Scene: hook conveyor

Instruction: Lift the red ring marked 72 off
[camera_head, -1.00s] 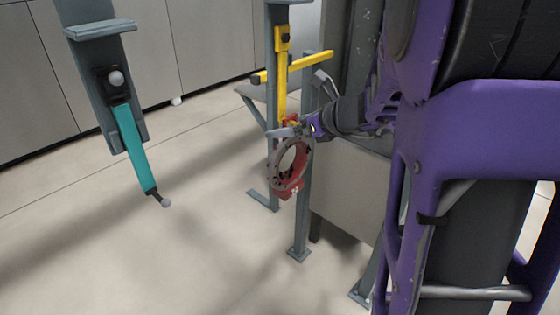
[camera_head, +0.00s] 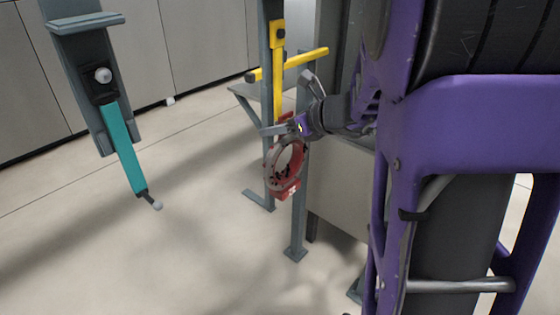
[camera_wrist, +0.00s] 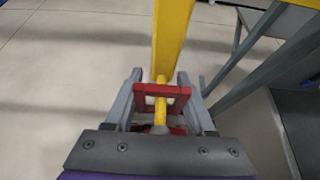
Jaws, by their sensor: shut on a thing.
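The red ring (camera_head: 275,166) hangs below the yellow hook bar (camera_head: 278,70), with a red tag bearing small white marks at its bottom, too small to read. My gripper (camera_head: 282,128) is at the top of the ring. In the wrist view my gripper (camera_wrist: 160,98) has its two grey fingers on either side of the ring's red square top frame (camera_wrist: 176,90), shut on it. The yellow hook (camera_wrist: 160,112) passes through that frame, so the ring is still around the hook. The lower ring is mostly hidden in the wrist view.
A grey post (camera_head: 300,215) stands close to the ring. A teal lever (camera_head: 124,150) on a grey bracket hangs at the left. A pale box (camera_head: 345,190) stands right of the ring. The floor at left is clear.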

